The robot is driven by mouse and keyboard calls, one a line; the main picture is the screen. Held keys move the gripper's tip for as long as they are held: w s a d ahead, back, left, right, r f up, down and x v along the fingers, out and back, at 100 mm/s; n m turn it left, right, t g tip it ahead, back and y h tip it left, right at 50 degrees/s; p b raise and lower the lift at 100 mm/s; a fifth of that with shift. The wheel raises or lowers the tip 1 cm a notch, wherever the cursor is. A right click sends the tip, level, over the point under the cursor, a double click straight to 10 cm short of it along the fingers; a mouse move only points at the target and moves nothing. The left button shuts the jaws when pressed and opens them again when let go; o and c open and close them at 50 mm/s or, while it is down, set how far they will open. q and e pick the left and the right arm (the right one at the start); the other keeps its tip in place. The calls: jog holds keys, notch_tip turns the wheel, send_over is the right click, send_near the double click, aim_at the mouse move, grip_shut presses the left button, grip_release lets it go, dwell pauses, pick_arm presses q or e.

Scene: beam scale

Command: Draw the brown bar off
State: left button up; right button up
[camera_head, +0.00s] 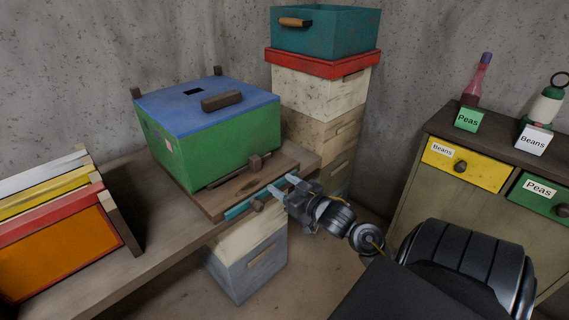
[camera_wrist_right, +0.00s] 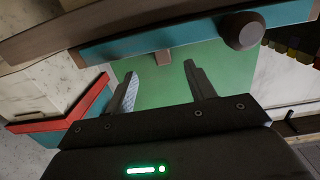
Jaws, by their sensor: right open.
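The green hive box (camera_head: 195,145) with a blue lid stands on a brown base board. A narrow dark bar (camera_head: 222,177) lies along the foot of its front, with a brown block-shaped knob (camera_head: 255,162). What seems to be that knob (camera_wrist_right: 162,57) shows against the green wall in the right wrist view, between the fingertips in the picture. My right gripper (camera_head: 283,185) is open and empty, in front of the base board and apart from the knob. My left gripper is not in view.
A teal strip with a round knob (camera_head: 258,206) sits in the base's front edge, close to my right gripper. A stack of boxes (camera_head: 312,98) stands behind. Coloured frames (camera_head: 60,250) stand at the left. A drawer cabinet (camera_head: 433,196) is at the right.

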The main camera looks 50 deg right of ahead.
aim_at(258, 161)
jog(key=shift+t, duration=0.3)
jog(key=w, duration=0.3)
jog(key=w+r, duration=0.1)
jog(key=w, duration=0.2)
jog(key=w+r, duration=0.1)
jog(key=w, duration=0.3)
jog(key=shift+d+r+b, duration=0.15)
jog(key=shift+d+b, duration=0.05)
jog(key=shift+b, duration=0.1)
jog(key=shift+w, duration=0.45)
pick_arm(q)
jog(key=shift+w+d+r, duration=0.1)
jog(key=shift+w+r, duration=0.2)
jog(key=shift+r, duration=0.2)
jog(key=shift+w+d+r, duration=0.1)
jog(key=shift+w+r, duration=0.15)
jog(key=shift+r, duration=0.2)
